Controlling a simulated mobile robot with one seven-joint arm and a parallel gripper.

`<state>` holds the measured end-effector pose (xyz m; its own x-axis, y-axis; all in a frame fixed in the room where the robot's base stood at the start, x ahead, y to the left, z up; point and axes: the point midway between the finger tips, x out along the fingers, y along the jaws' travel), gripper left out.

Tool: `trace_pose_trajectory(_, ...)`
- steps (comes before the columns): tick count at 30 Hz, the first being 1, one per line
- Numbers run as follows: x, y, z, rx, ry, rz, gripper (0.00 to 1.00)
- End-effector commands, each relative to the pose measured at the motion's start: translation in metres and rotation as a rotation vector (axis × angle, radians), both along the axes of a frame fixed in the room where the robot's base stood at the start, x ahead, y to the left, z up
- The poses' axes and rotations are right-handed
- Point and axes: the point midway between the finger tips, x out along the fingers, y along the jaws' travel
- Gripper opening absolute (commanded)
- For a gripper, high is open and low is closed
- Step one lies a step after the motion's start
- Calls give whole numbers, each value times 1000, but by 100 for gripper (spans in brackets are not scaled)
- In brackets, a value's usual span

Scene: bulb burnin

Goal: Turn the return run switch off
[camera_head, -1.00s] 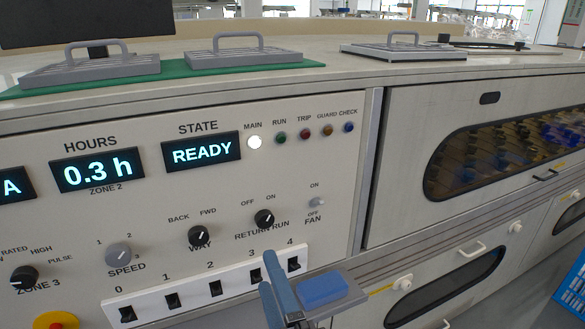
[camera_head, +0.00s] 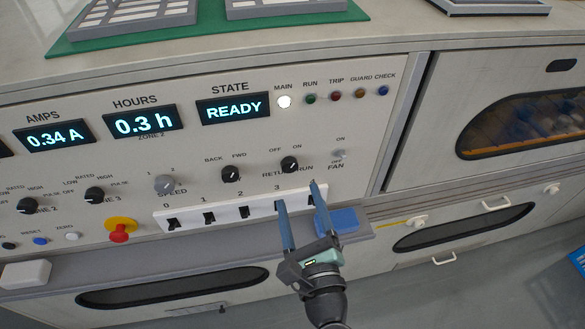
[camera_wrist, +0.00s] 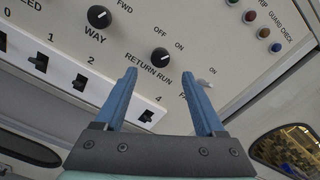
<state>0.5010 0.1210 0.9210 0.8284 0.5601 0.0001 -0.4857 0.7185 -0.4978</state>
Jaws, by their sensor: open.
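The return run switch is a black rotary knob (camera_head: 290,164) on the cream panel, with OFF printed to its upper left and ON to its upper right. Its pale pointer mark seems to lean toward ON. In the wrist view the knob (camera_wrist: 160,55) lies just beyond and between the two fingertips. My gripper (camera_head: 297,192) is open and empty, its blue fingers below the knob in the head view. In the wrist view my gripper (camera_wrist: 159,73) shows a gap wider than the knob. Contact with the panel is not visible.
The WAY knob (camera_head: 231,174) is to the left and the small FAN toggle (camera_head: 338,154) to the right. A white strip of numbered rocker switches (camera_head: 172,222) runs below. A blue block (camera_head: 337,220) sits on the ledge, and a red stop button (camera_head: 119,233) is further left.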

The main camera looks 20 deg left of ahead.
Motion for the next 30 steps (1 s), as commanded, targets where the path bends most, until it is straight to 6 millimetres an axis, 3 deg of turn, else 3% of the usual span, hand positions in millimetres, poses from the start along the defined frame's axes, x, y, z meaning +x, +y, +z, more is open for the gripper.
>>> trace_pose_trajectory(3,21,16,2,0,-3,4,72)
trace_pose_trajectory(10,50,34,1,-2,-3,2,72)
trace_pose_trajectory(24,60,41,0,-2,0,0,72)
trace_pose_trajectory(30,60,41,0,-2,-1,0,36)
